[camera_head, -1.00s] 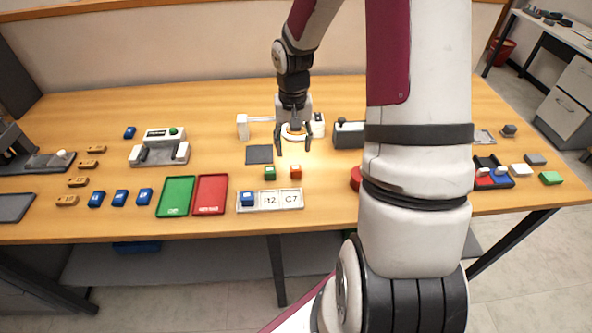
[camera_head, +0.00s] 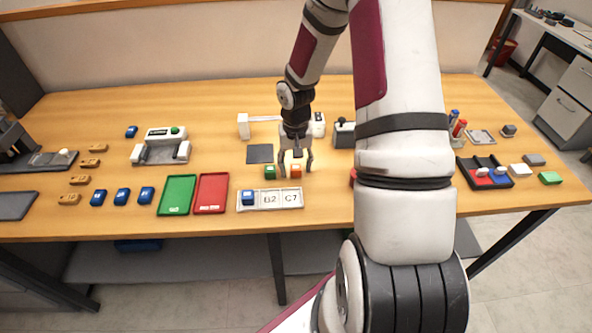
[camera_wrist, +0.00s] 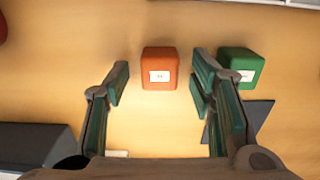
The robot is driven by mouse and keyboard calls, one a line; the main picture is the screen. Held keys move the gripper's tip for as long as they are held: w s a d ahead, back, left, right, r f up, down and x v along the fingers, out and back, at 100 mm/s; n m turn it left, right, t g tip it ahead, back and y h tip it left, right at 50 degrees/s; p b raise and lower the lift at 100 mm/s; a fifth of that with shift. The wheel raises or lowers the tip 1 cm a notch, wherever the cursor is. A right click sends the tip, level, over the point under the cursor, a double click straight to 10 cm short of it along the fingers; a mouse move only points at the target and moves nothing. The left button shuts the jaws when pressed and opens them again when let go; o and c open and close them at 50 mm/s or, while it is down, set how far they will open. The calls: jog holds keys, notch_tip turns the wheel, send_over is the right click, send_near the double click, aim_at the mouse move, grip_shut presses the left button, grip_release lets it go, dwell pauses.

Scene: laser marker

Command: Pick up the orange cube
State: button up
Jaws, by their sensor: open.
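The orange cube (camera_head: 296,171) stands on the wooden table, just behind the label tray. In the wrist view the orange cube (camera_wrist: 160,68) shows a small white label and lies ahead, between the lines of the two fingers. My gripper (camera_head: 296,168) is open and empty, pointing down over the cube; in the wrist view its fingertips (camera_wrist: 161,72) are apart on either side. The right finger in that view is between the orange cube and the green cube (camera_wrist: 238,66). The green cube also shows in the head view (camera_head: 270,172), left of the orange one. I cannot tell the exact height of the fingertips.
The tray (camera_head: 275,209) with a blue block is in front of the cubes. Green (camera_head: 177,195) and red (camera_head: 211,194) trays lie to the left. A dark square pad (camera_head: 260,153) lies behind the green cube. A dark device (camera_head: 343,134) stands behind right.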

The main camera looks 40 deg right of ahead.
jog(key=c, duration=0.9)
jog(key=shift+c, duration=0.2)
jog(key=shift+r, duration=0.2)
